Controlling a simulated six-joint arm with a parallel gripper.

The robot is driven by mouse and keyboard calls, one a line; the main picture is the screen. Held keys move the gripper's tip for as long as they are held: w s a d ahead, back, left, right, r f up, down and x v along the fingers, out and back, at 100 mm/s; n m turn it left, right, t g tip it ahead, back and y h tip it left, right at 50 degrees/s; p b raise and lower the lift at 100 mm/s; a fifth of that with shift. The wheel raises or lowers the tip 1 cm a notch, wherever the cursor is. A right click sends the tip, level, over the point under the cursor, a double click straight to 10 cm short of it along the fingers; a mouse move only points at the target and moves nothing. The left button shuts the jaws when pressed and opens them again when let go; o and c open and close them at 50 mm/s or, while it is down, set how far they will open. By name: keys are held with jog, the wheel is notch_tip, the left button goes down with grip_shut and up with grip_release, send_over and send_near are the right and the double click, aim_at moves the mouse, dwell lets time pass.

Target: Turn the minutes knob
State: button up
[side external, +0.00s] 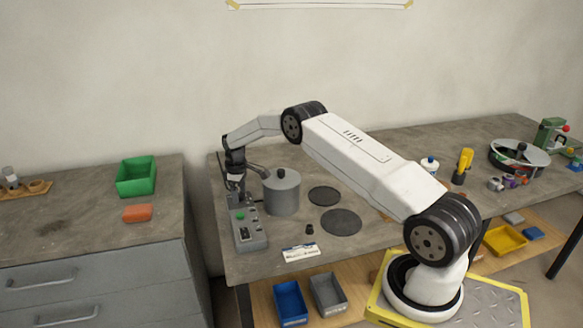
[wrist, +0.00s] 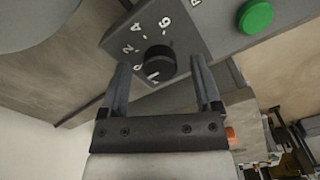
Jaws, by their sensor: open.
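A black round knob (wrist: 159,60) with white numerals around it sits on the grey control panel (wrist: 218,38) in the wrist view. No word naming the knob is readable. My gripper (wrist: 161,68) is open, with one finger on each side of the knob. The fingers look apart from it, but I cannot tell how far they stand above the panel. In the side external view my gripper (side external: 236,188) points down at the far end of the control panel (side external: 254,243), and the knob there is hidden behind it.
A green button (wrist: 255,17) is on the panel beside the knob. A grey lidded pot (side external: 282,194) stands close to the right of my gripper. Two dark discs, one being the nearer disc (side external: 341,222), lie on the bench. A white label card (side external: 300,253) lies near the front edge.

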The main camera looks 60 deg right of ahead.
jog(key=shift+r, duration=3.85)
jog(key=shift+a, duration=0.15)
jog(key=shift+a+r, duration=0.15)
jog(key=shift+r, duration=0.05)
jog(key=s+a+r+m+t, duration=0.1)
jog(key=s+a+r, duration=0.2)
jog(key=s+a, duration=0.3)
jog(key=s+a+r+m, duration=0.1)
jog(key=s+a+r, duration=0.25)
jog(key=a, duration=0.45)
jog(key=s+a, duration=0.4)
jog(key=s, duration=0.5)
jog(key=s+a+m+t, duration=0.1)
jog(key=s+a, duration=0.4)
jog(key=s, duration=0.5)
jog(key=shift+s+f+t, duration=0.2)
jog(key=shift+f+t, duration=0.05)
jog(key=shift+t, duration=0.05)
